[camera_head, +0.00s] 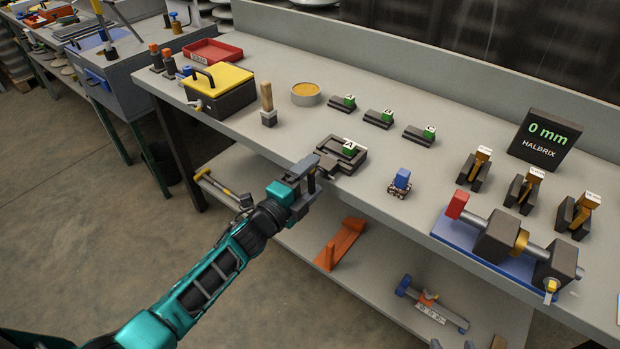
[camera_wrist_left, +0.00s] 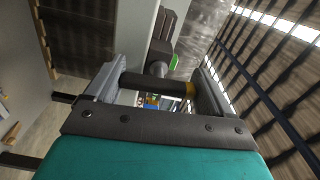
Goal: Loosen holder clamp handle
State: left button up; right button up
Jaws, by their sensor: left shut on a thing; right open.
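The dark holder (camera_head: 359,162) with a green-topped block marked A (camera_head: 349,149) sits near the front edge of the bench. My left gripper (camera_head: 313,172) is at its front left side and is shut on the clamp handle. In the left wrist view the clamp handle (camera_wrist_left: 152,82) is a dark bar with a yellow band near its right end, spanning between the fingers. A short grey shaft (camera_wrist_left: 159,68) runs from the bar to the dark holder (camera_wrist_left: 160,47). In the head view the gripper hides most of the handle. My right gripper is not in view.
Dark blocks with green labels (camera_head: 378,118) stand behind the holder. A blue-topped part (camera_head: 401,179) is to its right, then a blue-based fixture (camera_head: 468,245). A wood-handled tool (camera_head: 268,103) and a yellow-lidded box (camera_head: 220,88) are to the left. A lower shelf (camera_head: 372,262) holds tools.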

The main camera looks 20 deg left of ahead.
pick_arm(q)
jog(key=o, duration=0.8)
jog(key=shift+a+f, duration=0.15)
jog(key=shift+a, duration=0.1)
jog(key=shift+o, duration=0.4)
jog(key=shift+d, duration=0.1)
jog(key=v, duration=1.3)
jog(key=shift+c, duration=0.4)
